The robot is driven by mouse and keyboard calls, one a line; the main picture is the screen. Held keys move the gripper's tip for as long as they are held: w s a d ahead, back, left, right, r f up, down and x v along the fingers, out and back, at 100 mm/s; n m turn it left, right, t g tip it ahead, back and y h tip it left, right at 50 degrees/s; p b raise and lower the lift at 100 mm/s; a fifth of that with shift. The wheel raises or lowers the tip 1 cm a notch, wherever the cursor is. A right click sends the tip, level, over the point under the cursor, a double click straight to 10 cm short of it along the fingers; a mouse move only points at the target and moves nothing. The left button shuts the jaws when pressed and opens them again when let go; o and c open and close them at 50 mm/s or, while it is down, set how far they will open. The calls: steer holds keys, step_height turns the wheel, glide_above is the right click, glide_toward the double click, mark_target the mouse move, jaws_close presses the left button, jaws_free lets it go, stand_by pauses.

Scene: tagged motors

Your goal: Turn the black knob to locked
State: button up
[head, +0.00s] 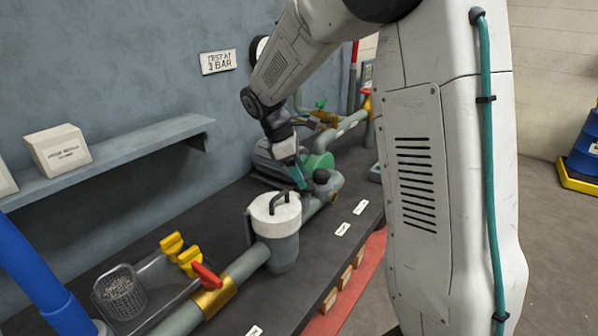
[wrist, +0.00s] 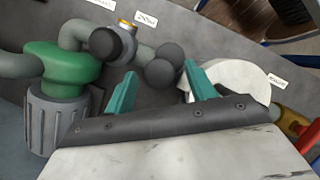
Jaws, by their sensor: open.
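A black round knob (wrist: 105,44) with a brass collar stands on the grey pipe beside the green pump in the wrist view. Two dark rounded knobs or balls (wrist: 166,54) are close together to its right; I cannot tell how they are joined. In the head view a dark knob (head: 322,177) shows on the pipe beside my gripper (head: 300,176). My gripper (wrist: 159,70) has its teal fingers spread, with nothing held. In the wrist view the dark balls appear between and beyond the fingertips. The black knob is left of the left fingertip. No locked mark is readable.
A white-lidded canister (head: 274,215) with a black handle stands close to my gripper. The green pump (head: 318,163) is behind it. A red lever (head: 207,275), yellow handles (head: 180,254) and a mesh cup (head: 120,295) are nearer. A shelf (head: 110,160) runs along the wall.

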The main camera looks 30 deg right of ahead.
steer(key=c, duration=1)
steer(key=shift+o, duration=0.2)
steer(key=shift+m, duration=0.3)
steer(key=m, duration=0.2)
steer(key=m+g+y, duration=0.1)
steer(key=shift+w+d+m, duration=0.15)
steer(key=shift+m, duration=0.25)
steer(key=m, duration=0.1)
steer(key=m+y, duration=0.1)
steer(key=m, duration=0.1)
steer(key=shift+d+m+g+y, duration=0.1)
steer(key=shift+m+g+y, duration=0.2)
steer(key=m+y, duration=0.1)
steer(key=m, duration=0.2)
steer(key=shift+w+d+m, duration=0.1)
steer(key=shift+d+m, duration=0.05)
steer(key=shift+m, duration=0.15)
steer(key=shift+d+m+y, duration=0.15)
steer(key=shift+m+y, duration=0.75)
steer(key=shift+m, duration=1.2)
